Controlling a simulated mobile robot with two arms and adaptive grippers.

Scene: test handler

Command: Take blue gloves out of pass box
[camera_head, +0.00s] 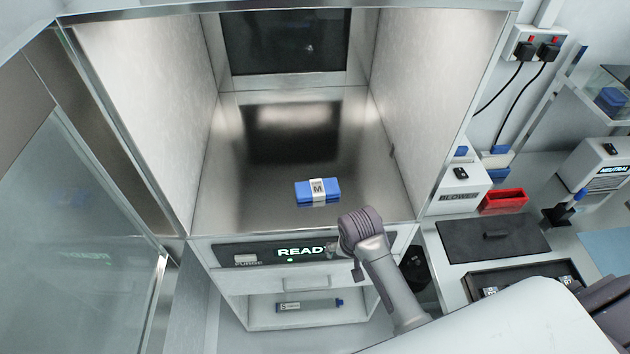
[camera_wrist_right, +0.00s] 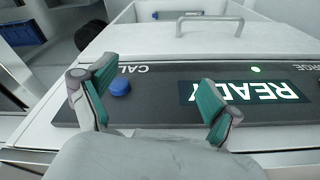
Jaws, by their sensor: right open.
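The blue gloves (camera_head: 333,190) are a small folded bundle with a white band marked M. They lie on the metal floor of the pass box (camera_head: 250,200), near its front edge. The pass box door (camera_head: 80,210) stands open on the left. My right gripper (camera_head: 345,262) is in front of the box's front panel, below and right of the gloves, apart from them. In the right wrist view its two green-padded fingers (camera_wrist_right: 158,95) are spread and empty, over the panel. The gloves are not in the wrist view. My left gripper is not in view.
The front panel (camera_head: 235,252) shows READY, with a blue button (camera_wrist_right: 120,86) beside it in the wrist view. Below are a drawer handle and an open shelf with a tube (camera_head: 308,304). At right are a blower (camera_head: 460,185), a red tray (camera_head: 503,201) and a dark mat (camera_head: 480,241).

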